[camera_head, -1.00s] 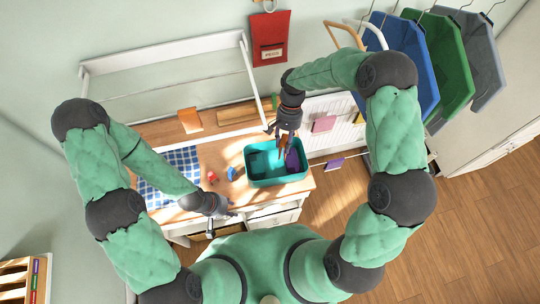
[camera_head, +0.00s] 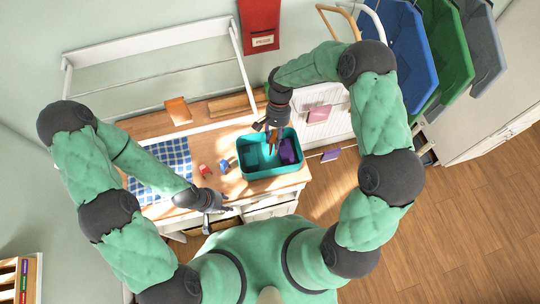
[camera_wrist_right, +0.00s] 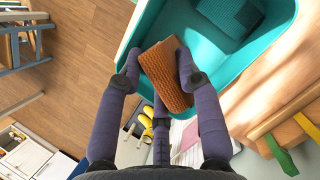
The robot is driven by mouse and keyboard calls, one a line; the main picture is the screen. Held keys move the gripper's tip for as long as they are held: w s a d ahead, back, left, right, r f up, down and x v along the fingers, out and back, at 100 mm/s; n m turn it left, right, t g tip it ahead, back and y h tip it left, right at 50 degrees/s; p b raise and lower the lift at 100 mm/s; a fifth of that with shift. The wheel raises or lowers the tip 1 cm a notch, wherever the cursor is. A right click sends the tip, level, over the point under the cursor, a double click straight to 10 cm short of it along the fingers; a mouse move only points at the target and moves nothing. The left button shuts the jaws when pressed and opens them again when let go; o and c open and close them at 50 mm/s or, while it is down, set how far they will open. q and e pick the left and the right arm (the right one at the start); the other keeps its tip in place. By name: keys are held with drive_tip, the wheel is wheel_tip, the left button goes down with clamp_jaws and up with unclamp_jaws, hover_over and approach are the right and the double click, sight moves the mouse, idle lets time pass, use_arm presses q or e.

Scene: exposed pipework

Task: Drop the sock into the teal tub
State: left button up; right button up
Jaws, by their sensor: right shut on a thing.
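The sock, an orange-brown ribbed knit piece (camera_wrist_right: 165,75), is pinched between the fingers of my right gripper (camera_wrist_right: 155,62) in the right wrist view. In the head view the sock (camera_head: 273,146) hangs below the right gripper (camera_head: 272,130), over the teal tub (camera_head: 262,173). The tub stands at the right end of the wooden worktop, and its inside also shows in the right wrist view (camera_wrist_right: 275,35). A dark teal knit piece (camera_wrist_right: 232,14) lies in it. My left gripper (camera_head: 222,209) is over the worktop's front edge, left of the tub; its finger gap is unclear.
A purple patch (camera_head: 288,150) shows in the tub's right part. Small red (camera_head: 204,170) and blue (camera_head: 223,166) objects lie left of the tub, near a blue checked cloth (camera_head: 170,158). A white pegboard (camera_head: 325,130) stands to the right. Open floor lies right.

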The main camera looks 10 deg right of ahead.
drive_tip(key=shift+f, duration=0.15)
drive_tip(key=o, duration=1.1)
drive_tip(key=v, duration=0.7)
drive_tip(key=shift+w+r, duration=0.15)
drive_tip(key=shift+r, duration=0.05)
drive_tip(key=shift+f, duration=0.1)
